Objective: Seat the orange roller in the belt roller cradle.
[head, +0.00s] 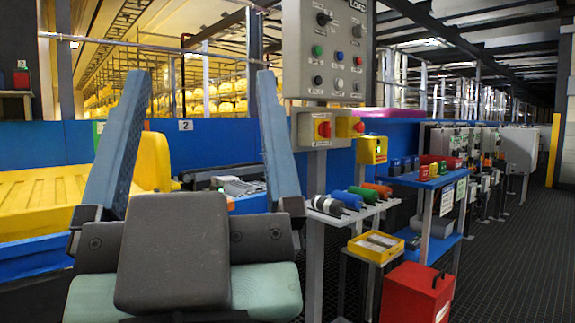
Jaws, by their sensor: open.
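My gripper (203,78) fills the left front of the head view, with its two long blue-grey fingers wide apart and nothing held between them. The orange roller (378,188) lies on a small grey rack (313,216) to the right of my gripper, at the back end of a row of rollers. The gripper is apart from it. I cannot make out the belt roller cradle for certain. Grey machine parts (240,186) show on the blue conveyor between the fingers, partly hidden by my gripper.
Open dark floor lies at right.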

